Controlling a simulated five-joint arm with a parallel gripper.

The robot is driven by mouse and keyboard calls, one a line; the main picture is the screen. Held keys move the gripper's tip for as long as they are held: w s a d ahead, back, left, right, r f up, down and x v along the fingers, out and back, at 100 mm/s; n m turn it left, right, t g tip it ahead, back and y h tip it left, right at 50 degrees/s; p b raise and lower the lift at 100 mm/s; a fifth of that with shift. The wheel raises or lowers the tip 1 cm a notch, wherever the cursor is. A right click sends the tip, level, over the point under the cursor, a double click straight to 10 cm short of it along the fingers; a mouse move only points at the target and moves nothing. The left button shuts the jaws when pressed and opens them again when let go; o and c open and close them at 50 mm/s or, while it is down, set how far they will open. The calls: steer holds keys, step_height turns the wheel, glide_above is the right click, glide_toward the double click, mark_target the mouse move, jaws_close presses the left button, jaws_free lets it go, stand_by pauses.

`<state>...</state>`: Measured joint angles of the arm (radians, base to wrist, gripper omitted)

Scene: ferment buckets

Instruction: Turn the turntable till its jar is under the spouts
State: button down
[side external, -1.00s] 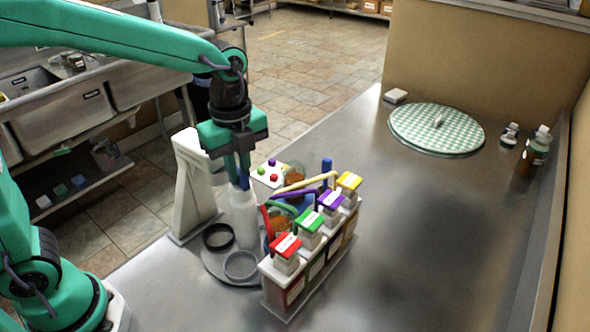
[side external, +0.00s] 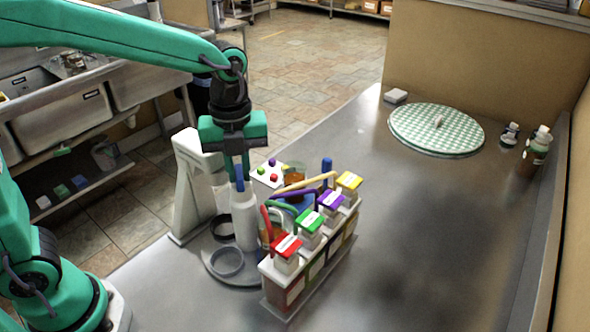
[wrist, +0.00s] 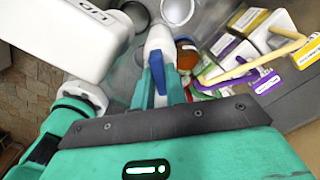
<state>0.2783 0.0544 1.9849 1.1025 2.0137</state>
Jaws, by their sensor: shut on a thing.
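The turntable (side external: 212,268) is a low grey disc at the front of the bench, partly hidden by the rack. It carries a black ring (side external: 221,229), a grey ring (side external: 226,263) and a tall white bottle (side external: 246,230). My gripper (side external: 240,184) is shut on the narrow top of the bottle, where something blue (wrist: 158,76) shows between the fingers. An amber jar (wrist: 186,50) sits beside the bottle, close to the coloured spouts. In the side view, the red spout (side external: 266,222) and the rack hide most of it. I cannot tell whether it is directly under a spout.
A rack of lidded, coloured boxes (side external: 290,292) stands just right of the turntable. A white stand (side external: 192,190) is close behind on the left. A button panel (side external: 266,177) and a blue post (side external: 327,167) are behind. The bench's right side is clear up to the checkered disc (side external: 437,128).

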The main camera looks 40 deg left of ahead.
steer(key=shift+r+m, duration=0.1)
steer(key=shift+m, duration=0.3)
steer(key=c, duration=1.4)
jaws_free()
steer(key=shift+c, duration=0.2)
steer(key=shift+r, duration=3.9)
steer(key=shift+a, duration=0.1)
